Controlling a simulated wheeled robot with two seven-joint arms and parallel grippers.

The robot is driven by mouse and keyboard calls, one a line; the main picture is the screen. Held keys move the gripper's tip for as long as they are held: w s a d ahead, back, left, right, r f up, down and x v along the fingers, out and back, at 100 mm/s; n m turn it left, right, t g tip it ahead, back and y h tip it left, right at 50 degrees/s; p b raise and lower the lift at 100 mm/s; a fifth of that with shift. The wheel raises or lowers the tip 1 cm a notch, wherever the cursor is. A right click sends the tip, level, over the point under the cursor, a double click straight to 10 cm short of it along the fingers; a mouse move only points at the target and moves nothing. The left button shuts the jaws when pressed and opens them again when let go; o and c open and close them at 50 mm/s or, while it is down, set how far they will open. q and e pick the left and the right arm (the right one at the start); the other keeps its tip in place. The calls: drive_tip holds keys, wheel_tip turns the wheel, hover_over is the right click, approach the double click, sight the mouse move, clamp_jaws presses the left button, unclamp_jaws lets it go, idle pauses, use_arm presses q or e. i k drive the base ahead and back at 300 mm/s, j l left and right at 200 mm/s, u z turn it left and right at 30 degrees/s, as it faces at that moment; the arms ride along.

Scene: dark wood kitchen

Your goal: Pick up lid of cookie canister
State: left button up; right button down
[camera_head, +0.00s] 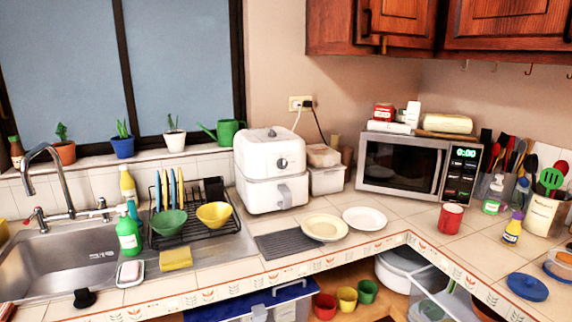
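A round blue lid (527,287) with a raised middle lies on the tiled counter at the lower right. I cannot tell whether it belongs to a cookie canister. A clear round container with a blue rim (560,266) stands beside it, cut off by the right edge. A red cylindrical container (451,218) stands on the counter in front of the microwave; I cannot tell whether it is a canister or a mug. No thing is clearly marked as a cookie canister. Neither of my grippers is in view.
A microwave (405,165) and a white air fryer (271,170) stand against the wall. A small yellow-labelled bottle (512,228) and a utensil holder (545,214) are near the blue lid. Two plates (325,227) lie mid-counter. The sink (60,260) is at left.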

sight(527, 287)
drive_tip(key=z, duration=1.65)
